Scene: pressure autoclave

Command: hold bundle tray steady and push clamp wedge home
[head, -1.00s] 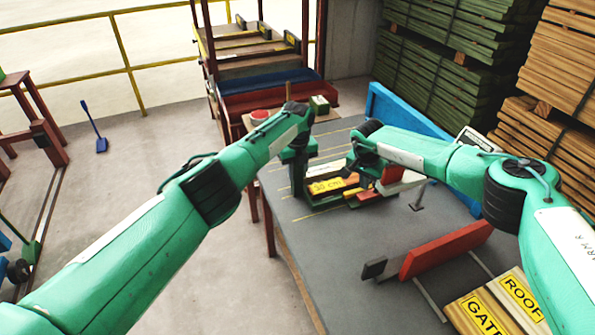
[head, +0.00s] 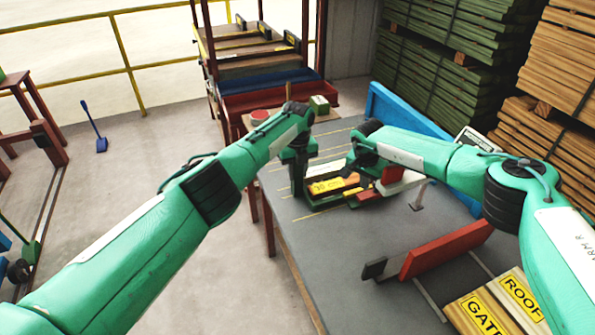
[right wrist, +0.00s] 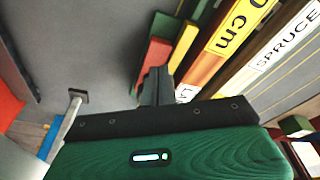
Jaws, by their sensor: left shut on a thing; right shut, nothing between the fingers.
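The bundle tray (head: 318,200) lies on the grey table and holds wooden pieces, one with a yellow "30 cm" label (head: 335,185) and one with a white "SPRUCE" label (right wrist: 286,50). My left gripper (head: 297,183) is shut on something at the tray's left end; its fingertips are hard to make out.
A red fence (head: 445,249) with a dark end block stands on the near part of the table (head: 350,265). Boards marked "GATE" and "ROOF" (head: 520,293) lie at the near right. A blue panel (head: 400,107) edges the back. Timber stacks (head: 440,65) stand behind.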

